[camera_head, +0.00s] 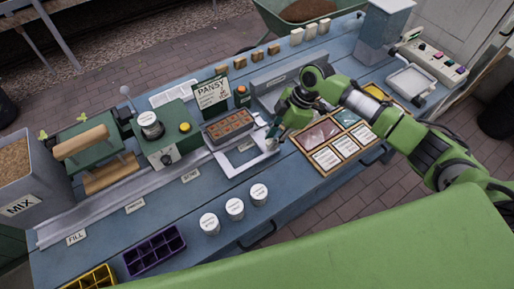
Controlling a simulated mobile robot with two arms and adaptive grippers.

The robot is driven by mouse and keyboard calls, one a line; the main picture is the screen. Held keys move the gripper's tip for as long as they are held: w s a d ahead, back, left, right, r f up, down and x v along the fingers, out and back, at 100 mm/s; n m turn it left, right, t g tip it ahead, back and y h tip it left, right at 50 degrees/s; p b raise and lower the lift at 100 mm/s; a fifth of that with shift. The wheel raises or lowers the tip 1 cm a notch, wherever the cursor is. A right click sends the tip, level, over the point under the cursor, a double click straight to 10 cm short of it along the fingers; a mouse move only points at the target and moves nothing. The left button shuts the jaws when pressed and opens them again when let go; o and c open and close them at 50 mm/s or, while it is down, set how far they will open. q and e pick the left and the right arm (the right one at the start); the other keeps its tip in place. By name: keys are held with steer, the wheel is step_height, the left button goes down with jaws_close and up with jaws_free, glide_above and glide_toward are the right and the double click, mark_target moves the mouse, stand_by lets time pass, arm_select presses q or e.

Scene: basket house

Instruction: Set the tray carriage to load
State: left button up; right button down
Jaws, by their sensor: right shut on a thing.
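The tray carriage (232,168) is a pale metal frame at the right part of a long metal rail (110,207) on the blue bench. My right gripper (272,139) reaches down from the right to the carriage's right side. It is shut on what looks like the carriage's handle, which the fingers mostly hide. A dark tray (210,141) with brown-filled cells sits just behind the open frame; I cannot tell whether it rests on the carriage. Labels along the rail's front include FILL (76,238); no load label is readable. My left gripper is not in view.
A green press (95,150) and a green machine with a yellow button (165,145) stand behind the rail. Several white-lidded jars (235,208) and a purple cell tray (155,250) stand in front. A wooden card box (330,158) lies right, below my arm.

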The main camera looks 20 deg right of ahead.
steer(key=shift+w+d+f, duration=0.1)
steer(key=shift+w+d, duration=0.15)
steer(key=shift+d, duration=0.6)
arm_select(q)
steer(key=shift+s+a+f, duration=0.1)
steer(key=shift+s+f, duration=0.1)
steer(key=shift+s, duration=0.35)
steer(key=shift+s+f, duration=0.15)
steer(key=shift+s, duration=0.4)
arm_select(e)
steer(key=shift+w+d, duration=0.1)
steer(key=shift+d, duration=0.25)
steer(key=c, duration=1.8)
jaws_free()
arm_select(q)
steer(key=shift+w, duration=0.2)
arm_select(e)
steer(key=shift+o, duration=0.2)
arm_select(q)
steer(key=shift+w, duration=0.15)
arm_select(e)
steer(key=v, duration=1.2)
